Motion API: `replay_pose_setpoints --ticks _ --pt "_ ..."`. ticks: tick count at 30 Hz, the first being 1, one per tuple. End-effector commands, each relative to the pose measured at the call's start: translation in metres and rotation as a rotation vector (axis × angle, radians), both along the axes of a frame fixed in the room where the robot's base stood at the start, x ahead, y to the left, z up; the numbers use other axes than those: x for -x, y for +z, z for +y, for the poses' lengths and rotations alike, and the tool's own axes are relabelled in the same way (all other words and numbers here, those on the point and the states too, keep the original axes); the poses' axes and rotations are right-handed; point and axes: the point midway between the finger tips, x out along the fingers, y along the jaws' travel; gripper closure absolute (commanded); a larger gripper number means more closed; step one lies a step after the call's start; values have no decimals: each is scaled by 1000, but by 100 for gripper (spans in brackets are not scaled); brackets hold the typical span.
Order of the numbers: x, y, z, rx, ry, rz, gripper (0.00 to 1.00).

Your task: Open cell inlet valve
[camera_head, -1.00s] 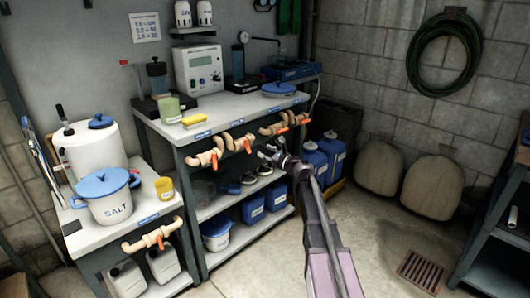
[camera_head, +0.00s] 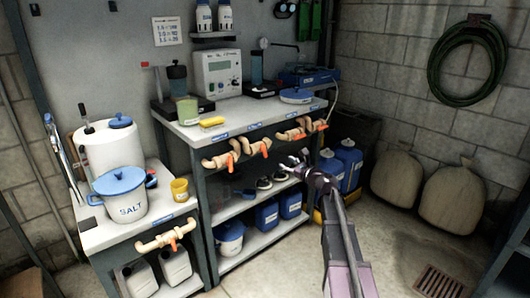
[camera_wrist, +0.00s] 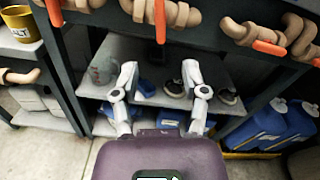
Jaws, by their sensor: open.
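Beige pipe valves with orange handles run along the front edge of the taller bench: a left valve (camera_head: 220,161), a middle valve (camera_head: 257,147) and right valves (camera_head: 296,132). Another valve (camera_head: 165,239) is on the lower bench. Their labels are too small to read, so I cannot tell which is the cell inlet valve. My gripper (camera_head: 298,158) is open and empty, in front of the bench and below the right valves. In the wrist view, its fingers (camera_wrist: 160,82) are spread below an orange handle (camera_wrist: 160,20), touching nothing. Another handle (camera_wrist: 270,47) is to the right.
A salt pot (camera_head: 122,193) and yellow cup (camera_head: 180,189) stand on the lower bench. The floor in front is open.

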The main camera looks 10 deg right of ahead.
Motion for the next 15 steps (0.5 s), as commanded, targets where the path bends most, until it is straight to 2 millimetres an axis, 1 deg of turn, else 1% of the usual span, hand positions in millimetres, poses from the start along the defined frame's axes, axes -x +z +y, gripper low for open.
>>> replay_pose_setpoints --ticks 8,15 --pt "-5 0 3 0 0 0 43" --pt "-25 0 14 0 2 0 43"
